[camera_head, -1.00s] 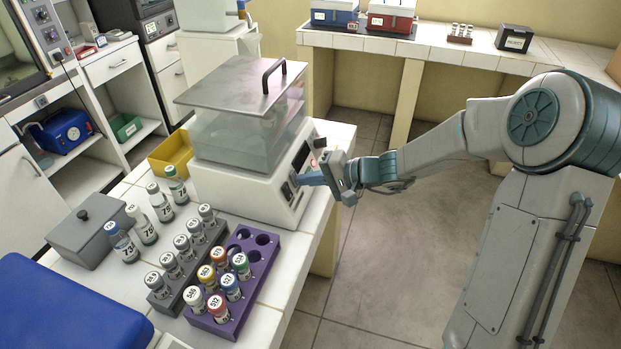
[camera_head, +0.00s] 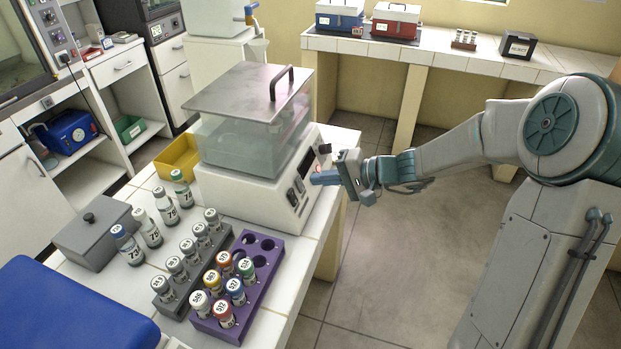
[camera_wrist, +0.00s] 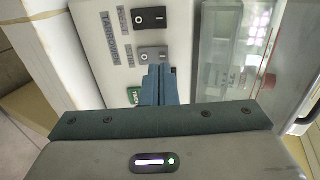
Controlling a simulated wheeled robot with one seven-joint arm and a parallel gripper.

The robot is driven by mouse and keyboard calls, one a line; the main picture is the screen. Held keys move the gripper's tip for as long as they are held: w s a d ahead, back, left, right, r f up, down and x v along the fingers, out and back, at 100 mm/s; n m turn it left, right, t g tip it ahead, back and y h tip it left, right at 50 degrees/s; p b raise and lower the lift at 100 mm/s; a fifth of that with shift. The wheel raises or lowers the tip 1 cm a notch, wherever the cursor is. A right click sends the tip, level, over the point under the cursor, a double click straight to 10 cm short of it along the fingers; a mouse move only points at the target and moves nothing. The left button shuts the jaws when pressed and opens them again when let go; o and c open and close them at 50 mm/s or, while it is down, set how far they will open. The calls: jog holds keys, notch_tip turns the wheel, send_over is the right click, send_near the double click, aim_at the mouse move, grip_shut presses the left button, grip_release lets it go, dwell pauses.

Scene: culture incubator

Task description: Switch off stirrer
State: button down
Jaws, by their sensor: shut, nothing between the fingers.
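The water bath device (camera_head: 245,187) has a white base, a clear tank and a grey lid with a black handle. Its control panel (camera_head: 301,186) faces right and also shows in the wrist view (camera_wrist: 112,60). There, a black rocker switch (camera_wrist: 150,18) and a grey rocker switch (camera_wrist: 151,53) sit beside printed labels too blurred to read surely. A green part (camera_wrist: 133,95) is partly hidden by my gripper. My gripper (camera_head: 314,179) is shut and empty, its blue fingers pointing at the panel. In the wrist view the fingertips (camera_wrist: 159,70) overlap the grey switch's lower edge; contact cannot be told.
A purple rack (camera_head: 262,285) and a grey rack (camera_head: 170,308) with capped vials stand in front of the device. Loose vials, a grey lidded box (camera_head: 95,235) and a yellow bin (camera_head: 178,158) are to the left. Floor right of the bench is clear.

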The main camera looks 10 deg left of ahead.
jog(key=b+v, duration=0.1)
jog(key=v, duration=1)
jog(key=shift+w, duration=0.1)
jog(key=s+f+n+g+h, duration=0.25)
jog(key=s+h, duration=0.45)
jog(key=s, duration=0.5)
jog(key=s+d+r+t+h, duration=0.1)
jog(key=s+d+t+h, duration=0.1)
jog(key=s+d+h, duration=0.4)
jog(key=s+d, duration=0.2)
jog(key=d, duration=0.1)
jog(key=shift+s, duration=0.4)
jog(key=c, duration=2.1)
grip_release()
jog(key=shift+r, duration=0.15)
jog(key=shift+c, duration=0.2)
